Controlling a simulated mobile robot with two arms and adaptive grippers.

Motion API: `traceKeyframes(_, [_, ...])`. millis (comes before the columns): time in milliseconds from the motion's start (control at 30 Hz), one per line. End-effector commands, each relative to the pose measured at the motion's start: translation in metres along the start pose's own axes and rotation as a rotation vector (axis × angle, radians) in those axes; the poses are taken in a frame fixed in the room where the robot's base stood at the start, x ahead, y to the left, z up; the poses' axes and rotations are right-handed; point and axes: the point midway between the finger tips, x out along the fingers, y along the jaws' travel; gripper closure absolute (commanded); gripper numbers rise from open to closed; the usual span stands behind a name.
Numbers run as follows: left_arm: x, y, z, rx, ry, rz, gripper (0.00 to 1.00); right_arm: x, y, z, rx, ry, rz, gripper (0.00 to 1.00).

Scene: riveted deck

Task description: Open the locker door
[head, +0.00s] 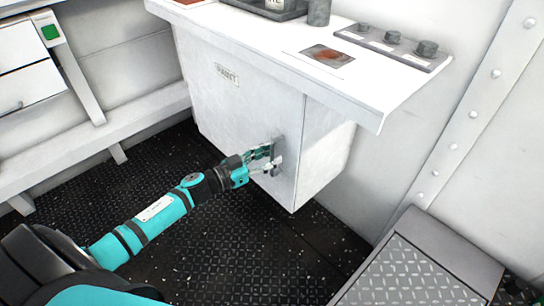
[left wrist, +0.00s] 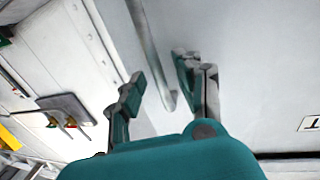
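The white locker (head: 230,110) with a "PAINT" label (head: 227,75) stands under a white counter, and its door looks closed. A grey upright handle (head: 278,150) is near the door's right edge. My left gripper (head: 267,160) is at this handle. In the left wrist view its two fingers (left wrist: 160,85) are spread, with the handle bar (left wrist: 150,50) showing between them and a gap on each side. I cannot tell whether a finger touches the door. The fingers partly hide the handle in the head view. My right gripper is not in view.
A grey tread-plate box (head: 430,260) is at the lower right. The dark deck (head: 240,250) before the locker is clear.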

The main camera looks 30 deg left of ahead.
Motion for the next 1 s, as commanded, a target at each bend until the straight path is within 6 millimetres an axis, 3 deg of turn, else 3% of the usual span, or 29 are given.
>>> traceKeyframes(400, [0.0101,-0.0001,-0.0002,0.0,0.0,-0.001,0.66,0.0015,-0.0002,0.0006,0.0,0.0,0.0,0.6])
traceKeyframes(667, [0.0099,-0.0002,-0.0002,0.001,0.0,0.0,0.98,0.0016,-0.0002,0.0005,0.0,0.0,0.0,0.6])
traceKeyframes(1000, [0.0097,-0.0002,-0.0002,0.001,0.0,0.0,1.0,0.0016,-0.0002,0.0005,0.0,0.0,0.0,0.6])
